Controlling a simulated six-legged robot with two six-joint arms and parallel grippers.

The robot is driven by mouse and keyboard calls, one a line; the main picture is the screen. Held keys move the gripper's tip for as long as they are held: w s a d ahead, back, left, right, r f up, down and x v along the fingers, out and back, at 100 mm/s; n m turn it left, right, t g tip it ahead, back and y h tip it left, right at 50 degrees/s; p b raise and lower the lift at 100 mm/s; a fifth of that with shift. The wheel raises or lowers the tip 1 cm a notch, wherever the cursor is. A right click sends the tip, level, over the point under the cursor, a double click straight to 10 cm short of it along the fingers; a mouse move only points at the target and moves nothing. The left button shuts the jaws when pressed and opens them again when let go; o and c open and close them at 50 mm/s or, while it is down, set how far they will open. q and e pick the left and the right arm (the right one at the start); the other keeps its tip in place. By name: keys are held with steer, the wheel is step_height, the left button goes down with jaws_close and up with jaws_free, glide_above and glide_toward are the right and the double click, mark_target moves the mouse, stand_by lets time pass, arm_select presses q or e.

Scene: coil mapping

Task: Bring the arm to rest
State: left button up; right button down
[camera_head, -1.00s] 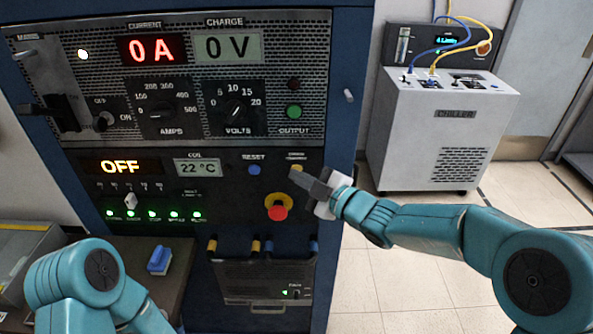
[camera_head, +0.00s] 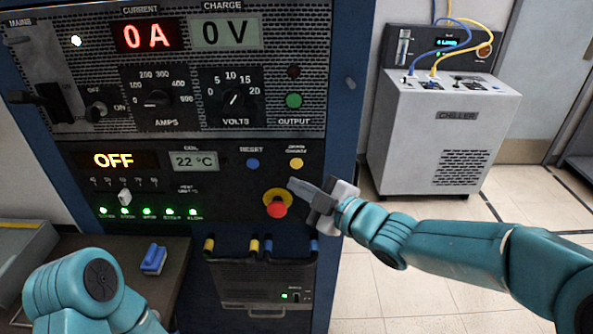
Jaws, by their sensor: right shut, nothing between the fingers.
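My right gripper (camera_head: 300,190) is shut and empty. In the head view it is in front of the control rack, right of the red emergency stop button (camera_head: 277,209) with its yellow collar and below the yellow button (camera_head: 296,163). I cannot tell whether the fingertips touch the panel. My right arm (camera_head: 450,245) reaches in from the right edge. My left arm (camera_head: 85,290) is bent at the lower left, and its gripper is out of view.
The rack (camera_head: 345,130) shows 0 A, 0 V, OFF and 22 °C. A white chiller (camera_head: 420,140) with blue and yellow hoses stands at the right on tiles. A blue-topped block (camera_head: 153,258) lies on a dark surface at the lower left. Black handles (camera_head: 280,259) stick out below the panel.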

steer(key=shift+s, duration=0.6)
